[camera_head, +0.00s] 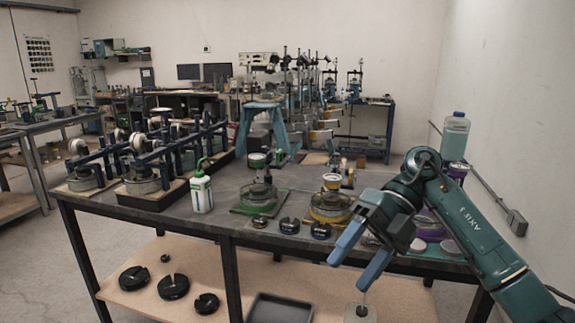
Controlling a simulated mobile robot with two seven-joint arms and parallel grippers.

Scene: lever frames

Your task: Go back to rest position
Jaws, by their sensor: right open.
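My right gripper (362,256) is at the lower right, in front of the table's front edge. Its two blue fingers are spread apart with nothing between them. My green right arm comes in from the lower right corner. The grey worktable (225,218) stands behind the gripper, and the arm hides part of its right end. My left gripper is not in view.
Lever frames (150,155) stand on the table's left side. A white bottle (202,193) and a green dish (260,197) stand mid-table. A yellow dish (330,209) is close behind the gripper. Black slotted weights (173,287) and a dark tray (280,308) lie on the lower shelf.

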